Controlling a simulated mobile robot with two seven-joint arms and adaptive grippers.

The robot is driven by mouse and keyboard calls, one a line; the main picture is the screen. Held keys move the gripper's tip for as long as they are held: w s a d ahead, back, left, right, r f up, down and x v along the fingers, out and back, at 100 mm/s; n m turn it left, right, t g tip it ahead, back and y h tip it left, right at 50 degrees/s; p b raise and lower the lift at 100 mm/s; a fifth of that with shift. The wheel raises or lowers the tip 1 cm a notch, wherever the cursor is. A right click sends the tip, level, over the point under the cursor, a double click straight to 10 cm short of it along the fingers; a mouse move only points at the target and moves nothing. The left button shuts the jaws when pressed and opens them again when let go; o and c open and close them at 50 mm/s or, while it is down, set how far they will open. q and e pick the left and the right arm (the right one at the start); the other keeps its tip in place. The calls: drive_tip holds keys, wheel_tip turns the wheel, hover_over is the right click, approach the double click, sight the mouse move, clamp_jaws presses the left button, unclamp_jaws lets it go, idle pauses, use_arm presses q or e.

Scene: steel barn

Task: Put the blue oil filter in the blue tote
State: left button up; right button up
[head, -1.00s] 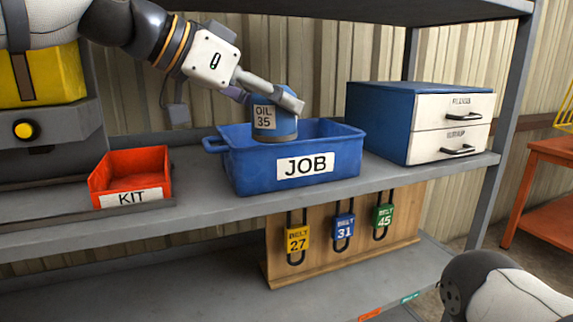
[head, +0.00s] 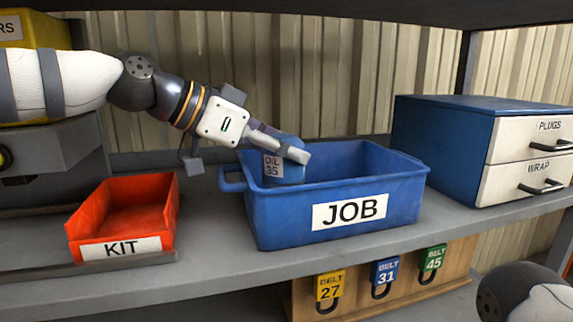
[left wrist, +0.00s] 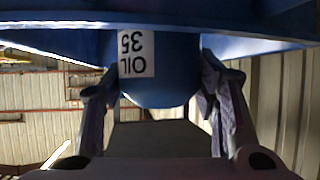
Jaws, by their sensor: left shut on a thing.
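The blue oil filter (head: 285,172) has a white label reading OIL 35. My left gripper (head: 282,152) is shut on it. The filter is inside the left part of the blue tote (head: 400,205), which is labelled JOB, with its lower part below the tote's front rim. Whether it touches the tote floor is hidden by the front wall. In the left wrist view, the filter (left wrist: 160,80) sits between the two fingers (left wrist: 160,95), label upside down. My right gripper is not in view; only part of my right arm shows at the lower right.
A red KIT bin (head: 120,215) stands left of the tote on the grey shelf (head: 205,245). A blue drawer cabinet (head: 440,150) with white fronts stands to the right. Belt tags, such as BELT 27 (head: 330,287), hang below the shelf edge. The upper shelf is overhead.

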sight(282, 172)
use_arm(q)
drive_tip(key=shift+f, duration=1.15)
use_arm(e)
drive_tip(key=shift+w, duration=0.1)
use_arm(q)
drive_tip(key=shift+f, duration=0.15)
drive_tip(key=shift+f, duration=0.65)
drive_tip(key=o, duration=1.3)
drive_tip(key=shift+f, duration=0.25)
drive_tip(key=v, duration=0.4)
drive_tip(key=r+v, duration=0.1)
drive_tip(key=v, duration=0.3)
drive_tip(key=p+v, duration=0.1)
drive_tip(key=v, duration=0.3)
drive_tip(key=shift+w+d+r, duration=0.25)
drive_tip(key=shift+d+r, duration=0.05)
drive_tip(key=shift+d, duration=0.05)
drive_tip(key=shift+s+a+r, duration=0.15)
drive_tip(key=shift+a, duration=0.25)
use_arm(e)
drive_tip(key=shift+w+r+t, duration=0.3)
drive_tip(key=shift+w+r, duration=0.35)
